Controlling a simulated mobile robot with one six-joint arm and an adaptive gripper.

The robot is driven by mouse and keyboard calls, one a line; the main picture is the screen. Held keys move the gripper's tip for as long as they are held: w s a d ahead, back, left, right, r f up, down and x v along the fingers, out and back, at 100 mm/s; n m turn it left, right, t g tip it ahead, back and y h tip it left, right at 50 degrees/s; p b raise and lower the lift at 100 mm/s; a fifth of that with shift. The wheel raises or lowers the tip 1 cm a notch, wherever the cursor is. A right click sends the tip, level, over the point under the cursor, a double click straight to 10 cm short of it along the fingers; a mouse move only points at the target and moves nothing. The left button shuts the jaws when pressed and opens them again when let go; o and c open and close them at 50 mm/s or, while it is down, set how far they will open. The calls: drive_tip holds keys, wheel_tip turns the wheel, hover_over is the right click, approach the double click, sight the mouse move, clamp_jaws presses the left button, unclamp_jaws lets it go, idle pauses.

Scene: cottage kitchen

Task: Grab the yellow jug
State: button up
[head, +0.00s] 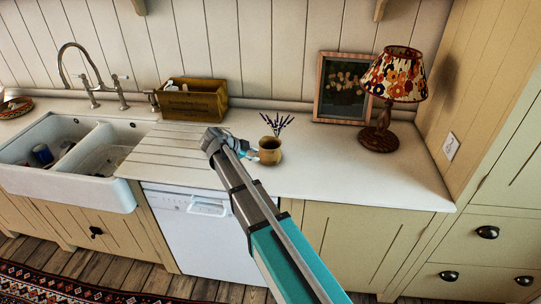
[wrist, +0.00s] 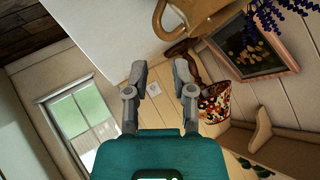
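The yellow jug (head: 271,153) stands upright on the white worktop with purple lavender sprigs (head: 277,124) in it. In the head view, my gripper (head: 252,154) is just left of the jug, partly hidden behind my arm. Whether it touches the jug cannot be told there. In the wrist view, my gripper (wrist: 161,74) is open, with nothing between its two fingers. The jug (wrist: 205,18) shows at the top edge of that view, cut off, with its handle towards the left. It lies beyond the fingertips, outside the gap between them.
A patterned lamp (head: 378,130) and a framed picture (head: 342,88) stand right of the jug. A wooden box (head: 192,101) stands behind on the left, and a white double sink (head: 72,184) lies far left. The worktop (head: 335,180) right of the jug is clear.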

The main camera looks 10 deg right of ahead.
sight(276, 163)
drive_tip(key=b+x, duration=0.4)
drive_tip(key=x, duration=0.2)
drive_tip(key=shift+d+f, duration=0.15)
drive_tip(key=shift+f, duration=0.2)
drive_tip(key=shift+w+d+f+b, duration=0.3)
drive_tip(key=shift+d+b, duration=0.1)
drive_tip(key=shift+d, duration=0.05)
drive_tip(key=shift+b+x, duration=1.7)
drive_tip(key=shift+x, duration=0.95)
drive_tip(key=shift+s, duration=0.15)
clamp_jaws()
